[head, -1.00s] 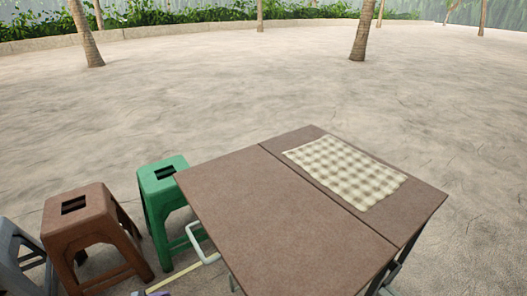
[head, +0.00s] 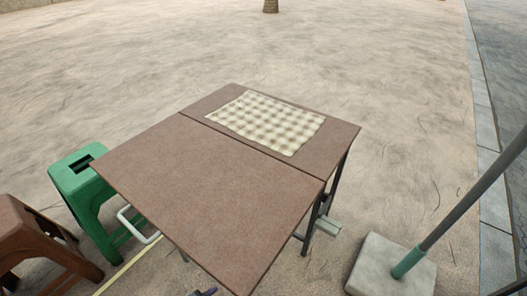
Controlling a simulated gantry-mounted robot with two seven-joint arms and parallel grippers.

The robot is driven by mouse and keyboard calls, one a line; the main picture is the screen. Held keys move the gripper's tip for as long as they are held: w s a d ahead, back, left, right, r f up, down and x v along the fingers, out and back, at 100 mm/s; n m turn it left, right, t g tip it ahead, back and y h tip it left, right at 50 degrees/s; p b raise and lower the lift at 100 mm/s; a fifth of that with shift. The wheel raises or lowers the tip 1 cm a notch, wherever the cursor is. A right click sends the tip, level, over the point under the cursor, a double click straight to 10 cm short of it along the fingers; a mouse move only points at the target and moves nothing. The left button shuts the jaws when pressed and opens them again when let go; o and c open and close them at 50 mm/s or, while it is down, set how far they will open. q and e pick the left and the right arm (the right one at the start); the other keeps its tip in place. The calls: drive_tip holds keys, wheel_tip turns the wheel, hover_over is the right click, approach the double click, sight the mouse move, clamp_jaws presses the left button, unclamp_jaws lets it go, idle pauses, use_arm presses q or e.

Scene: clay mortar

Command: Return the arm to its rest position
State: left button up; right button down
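Neither of my grippers can be made out in the head view. The brown folding table (head: 215,190) stands in the middle of the view. A checked cream cloth (head: 266,122) lies flat on its far part. Nothing else is on the tabletop.
A green stool (head: 82,180) and a brown stool (head: 25,235) stand left of the table. A pole (head: 470,200) in a concrete base (head: 390,268) stands at the lower right. Open sandy ground (head: 120,70) lies beyond the table.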

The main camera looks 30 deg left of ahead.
use_arm(q)
drive_tip(key=s+d+r+n+g+y, duration=0.1)
drive_tip(key=s+d+r+g, duration=0.25)
drive_tip(key=r, duration=0.65)
drive_tip(key=s+d+r+g, duration=0.3)
drive_tip(key=s+d+r, duration=0.2)
drive_tip(key=r, duration=0.6)
wheel_tip(320, 180, up, 66)
drive_tip(key=p, duration=6.7)
drive_tip(key=shift+w+r, duration=0.2)
drive_tip(key=shift+w, duration=0.1)
